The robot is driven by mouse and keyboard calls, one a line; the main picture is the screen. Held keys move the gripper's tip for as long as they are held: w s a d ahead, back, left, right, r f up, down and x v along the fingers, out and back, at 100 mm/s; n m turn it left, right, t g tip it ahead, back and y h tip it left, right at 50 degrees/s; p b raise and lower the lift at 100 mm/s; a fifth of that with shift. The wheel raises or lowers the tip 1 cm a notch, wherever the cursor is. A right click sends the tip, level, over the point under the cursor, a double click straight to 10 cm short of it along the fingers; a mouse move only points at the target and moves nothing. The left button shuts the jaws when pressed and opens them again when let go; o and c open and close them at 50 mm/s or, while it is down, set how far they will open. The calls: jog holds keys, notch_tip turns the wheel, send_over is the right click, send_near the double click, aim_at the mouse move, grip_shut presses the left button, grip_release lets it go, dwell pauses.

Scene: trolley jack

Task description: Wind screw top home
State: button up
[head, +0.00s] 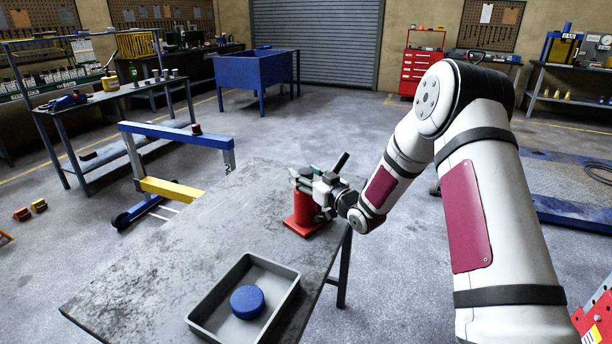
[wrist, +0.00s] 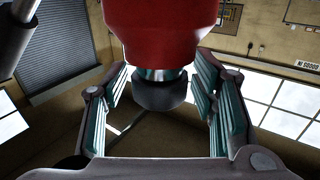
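A red bottle jack (head: 305,212) stands on a red base near the right edge of the grey table. In the wrist view its red body (wrist: 160,30) fills the top, with a shiny ring and a dark round screw top (wrist: 162,94) below it. My gripper (head: 318,186) is at the jack's upper end and hides the top in the head view. In the wrist view my gripper (wrist: 162,75) has its teal-padded fingers apart, one on each side of the screw top, with gaps visible. I cannot tell how deep the fingertips reach.
A grey tray (head: 207,325) holding a blue round piece (head: 247,302) sits on the table's (head: 150,270) front part. A dark rod (head: 341,161) sticks up beside my gripper. The left part of the table is clear. A blue-and-yellow frame (head: 175,140) stands behind.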

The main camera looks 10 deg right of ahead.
jog(key=c, duration=0.9)
jog(key=shift+a+m+t+h, duration=0.15)
jog(key=shift+m+t+h, duration=0.25)
jog(key=shift+m+h, duration=0.5)
jog(key=shift+m+t+h, duration=0.3)
jog(key=shift+m+h, duration=0.6)
jog(key=shift+h, duration=1)
jog(key=shift+m+h+b, duration=0.55)
jog(key=shift+m+h, duration=0.35)
jog(key=shift+h, duration=0.5)
jog(key=shift+d, duration=0.2)
